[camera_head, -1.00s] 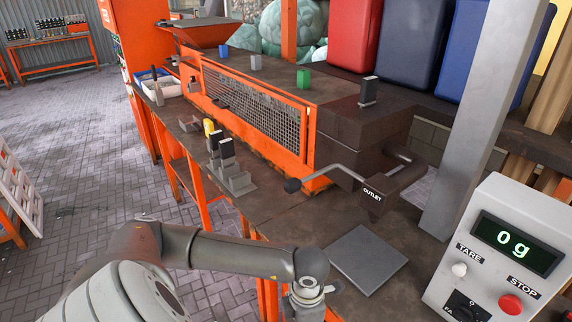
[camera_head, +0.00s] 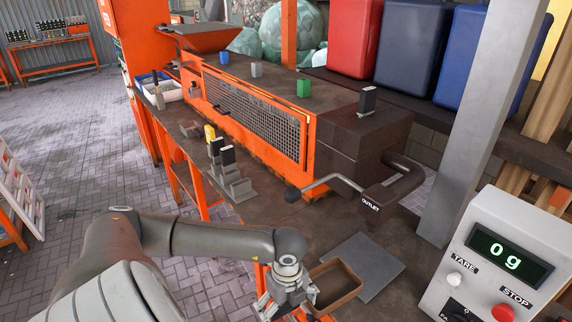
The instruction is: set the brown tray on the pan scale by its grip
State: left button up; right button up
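The brown tray (camera_head: 337,289) is a small open box, empty inside, at the lower middle of the head view. My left gripper (camera_head: 306,302) is at the tray's left side and appears shut on its grip; the grip itself is mostly hidden by the fingers. The pan scale's flat grey pan (camera_head: 368,264) lies on the dark bench just right of and behind the tray. The tray overlaps the pan's left edge in the picture; I cannot tell whether they touch. The scale's display (camera_head: 508,255) reads 0 g. My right gripper is not in view.
The white console with TARE knob (camera_head: 454,279) and red STOP button (camera_head: 502,312) stands at right. Behind the pan are the OUTLET pipe (camera_head: 392,192) and a crank handle (camera_head: 325,184). Grey moulds (camera_head: 230,180) stand on the bench left of them. The pan is bare.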

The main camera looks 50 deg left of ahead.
aim_at(335, 276)
pick_arm(q)
jog(key=shift+a+r+n, duration=0.15)
jog(key=shift+n, duration=0.45)
jog(key=shift+w, duration=0.2)
jog(key=shift+w+d+f+b, duration=0.1)
jog(key=shift+w+b, duration=0.25)
jog(key=shift+w, duration=0.95)
jog(key=shift+w+d+f+b, duration=0.15)
jog(key=shift+w+b, duration=0.2)
jog(key=shift+w, duration=1)
jog(key=shift+w+d+f+b, duration=0.1)
jog(key=shift+w+b, duration=0.25)
jog(key=shift+w, duration=0.95)
jog(key=w+b, duration=0.1)
jog(key=w, duration=0.2)
jog(key=shift+w+d+f, duration=0.1)
jog(key=shift+d, duration=0.05)
jog(key=w+b, duration=0.1)
jog(key=w, duration=0.2)
jog(key=w+b, duration=0.1)
jog(key=w, duration=0.1)
jog(key=shift+d+f+b, duration=0.15)
jog(key=shift+f+b, duration=0.1)
jog(key=shift+b, duration=0.05)
jog(key=shift+w+f, duration=0.1)
jog(key=shift+w, duration=0.25)
jog(key=shift+s+f+b, duration=0.1)
jog(key=shift+f+b, duration=0.75)
jog(key=shift+f, duration=0.2)
